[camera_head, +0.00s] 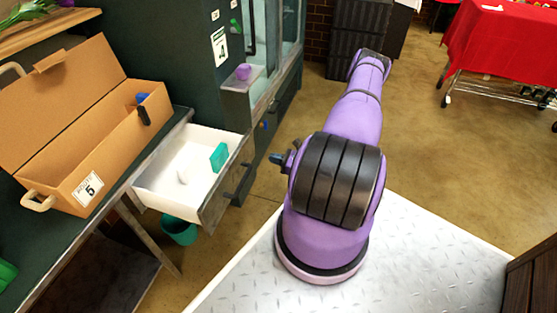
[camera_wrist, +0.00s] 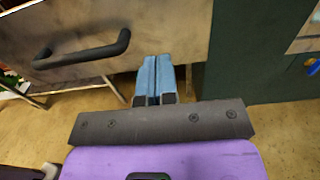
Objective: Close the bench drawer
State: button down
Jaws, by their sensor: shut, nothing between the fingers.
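The bench drawer (camera_head: 158,186) is pulled open from under the bench top, its white inside showing. A green box (camera_head: 219,157) and a small white item (camera_head: 184,175) lie in it. Its grey-brown front carries a dark bar handle (camera_head: 238,184). My gripper (camera_head: 276,158) is to the right of the drawer front, partly hidden by my arm. In the wrist view the shut blue fingers of my gripper (camera_wrist: 153,72) point toward the lower part of the drawer front (camera_wrist: 170,25), right of the handle (camera_wrist: 82,50). I cannot tell whether they touch it.
A cardboard box (camera_head: 110,150) marked 5 stands open on the bench top (camera_head: 45,240). A green bin (camera_head: 179,230) stands below the drawer. A dark green cabinet (camera_head: 175,70) stands behind. A red-covered table (camera_head: 500,45) is far right. The floor between is clear.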

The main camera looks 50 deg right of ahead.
aim_at(247, 152)
jog(key=x, duration=0.9)
jog(key=shift+w, duration=0.25)
